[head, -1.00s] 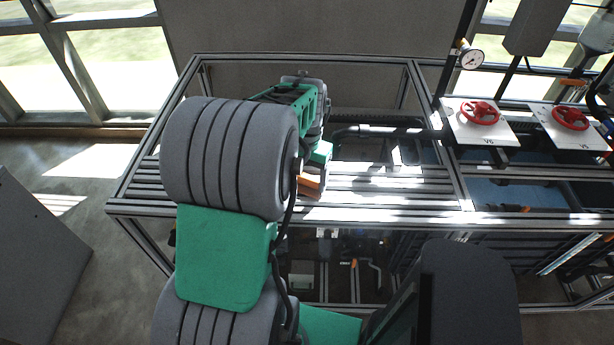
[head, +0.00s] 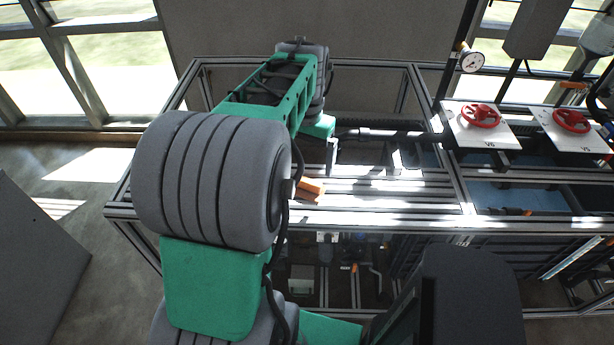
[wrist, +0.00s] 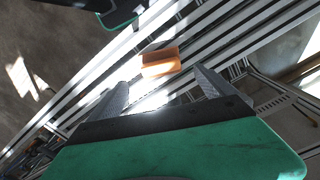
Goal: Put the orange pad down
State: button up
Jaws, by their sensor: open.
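The orange pad (head: 311,188) lies on the slatted metal top of the frame table (head: 400,201), just right of my arm's large grey joint in the head view. In the wrist view the orange pad (wrist: 160,62) shows beyond and between the two fingertips, resting on the slats and apart from the fingers. My gripper (wrist: 158,82) is open and empty, its two dark fingers spread wide. In the head view my gripper (head: 332,152) is seen small, above and behind the pad, partly hidden by my arm.
Two white panels with red valve wheels (head: 481,115) stand at the right, with a pressure gauge (head: 472,61) on a post. A dark horizontal pipe (head: 385,134) runs behind the slats. The slats right of the pad are clear. Open framework lies below the table.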

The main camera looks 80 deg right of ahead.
jog(key=w+a+r+n+t+h, duration=0.15)
jog(key=w+a+n, duration=0.35)
jog(key=w+a, duration=0.5)
jog(key=w+a+r+n, duration=0.2)
jog(key=w+a+n, duration=0.4)
jog(key=w, duration=0.7)
jog(key=w+a+f+n+t, duration=0.1)
jog(key=a+n, duration=0.3)
jog(key=a, duration=0.8)
jog(key=w+a+f+n+t+y, duration=0.1)
jog(key=a+n, duration=0.4)
jog(key=a, duration=0.8)
jog(key=shift+w+f, duration=0.4)
jog(key=shift+f, duration=0.15)
jog(key=shift+o, duration=0.5)
jog(key=shift+y, duration=0.25)
